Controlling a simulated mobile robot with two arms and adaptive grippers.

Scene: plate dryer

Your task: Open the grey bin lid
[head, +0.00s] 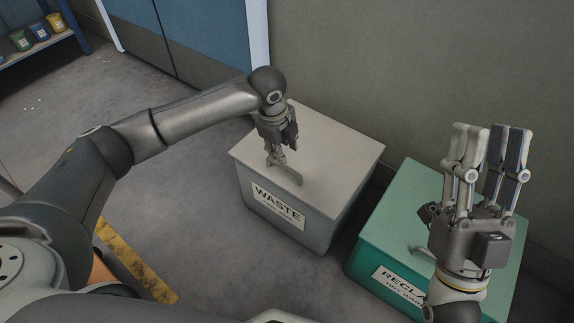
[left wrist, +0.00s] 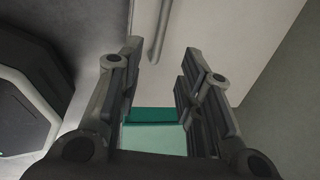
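The grey bin (head: 325,205), labelled WASTE, stands against the wall with its pale grey lid (head: 335,135) shut. A bar handle (head: 290,176) lies on the lid near its front edge. It also shows in the left wrist view as a handle bar (left wrist: 162,30) beyond the fingertips. My left gripper (head: 277,160) points down over the lid at the handle; in the left wrist view its fingers (left wrist: 162,62) are apart with nothing between them. Whether they touch the handle cannot be told. My right gripper (head: 492,140) points up, open and empty, in front of the green bin.
A green bin (head: 400,205) labelled RECLAIM or similar stands just right of the grey bin. A wall is close behind both. A blue door (head: 190,40) and a shelf with small tubs (head: 40,32) are at the back left. The floor left of the grey bin is clear.

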